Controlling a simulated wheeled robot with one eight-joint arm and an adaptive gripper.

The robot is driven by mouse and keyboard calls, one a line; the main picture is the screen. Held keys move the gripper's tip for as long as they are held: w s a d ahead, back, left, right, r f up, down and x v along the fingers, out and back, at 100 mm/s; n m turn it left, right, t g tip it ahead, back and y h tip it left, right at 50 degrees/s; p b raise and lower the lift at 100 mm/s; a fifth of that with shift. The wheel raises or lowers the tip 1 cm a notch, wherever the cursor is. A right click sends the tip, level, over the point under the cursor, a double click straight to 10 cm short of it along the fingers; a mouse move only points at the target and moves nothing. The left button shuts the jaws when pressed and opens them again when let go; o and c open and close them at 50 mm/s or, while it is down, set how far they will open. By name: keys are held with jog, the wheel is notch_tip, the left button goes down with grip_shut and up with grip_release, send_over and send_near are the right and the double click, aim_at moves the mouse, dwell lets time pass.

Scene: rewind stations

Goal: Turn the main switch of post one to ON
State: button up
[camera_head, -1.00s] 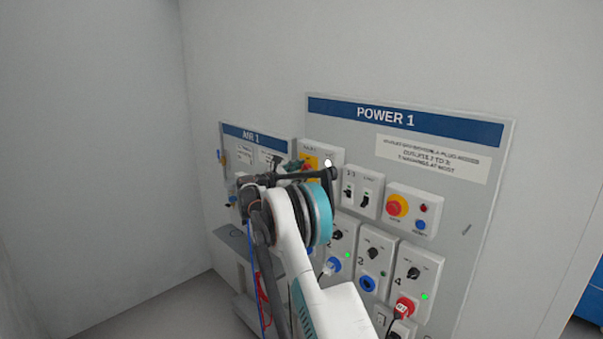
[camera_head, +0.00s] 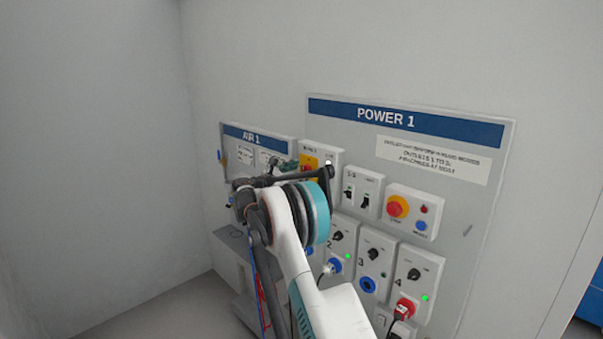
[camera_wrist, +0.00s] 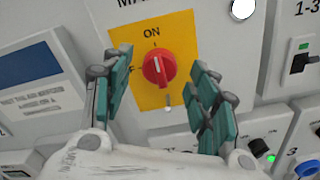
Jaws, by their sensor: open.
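The main switch is a red rotary knob (camera_wrist: 158,68) on a yellow plate (camera_wrist: 182,35) marked ON at the top. A pale mark on the knob runs roughly up and down; its exact setting is hard to tell. In the head view the yellow plate (camera_head: 311,160) shows small behind my arm, on the POWER 1 board (camera_head: 480,215). My gripper (camera_wrist: 162,92) is open, with one teal-padded finger left of the knob and the other right of it. No contact with the knob is visible. In the head view my arm hides most of the gripper.
A white round lamp (camera_wrist: 243,8) is right of the yellow plate. Breaker switches (camera_head: 363,193) and a red emergency button (camera_head: 397,206) are further right. Outlet modules with plugs are below. The AIR 1 board (camera_head: 258,140) is to the left.

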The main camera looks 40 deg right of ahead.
jog(key=a, duration=1)
jog(key=shift+s+a, duration=0.15)
jog(key=shift+s, duration=0.25)
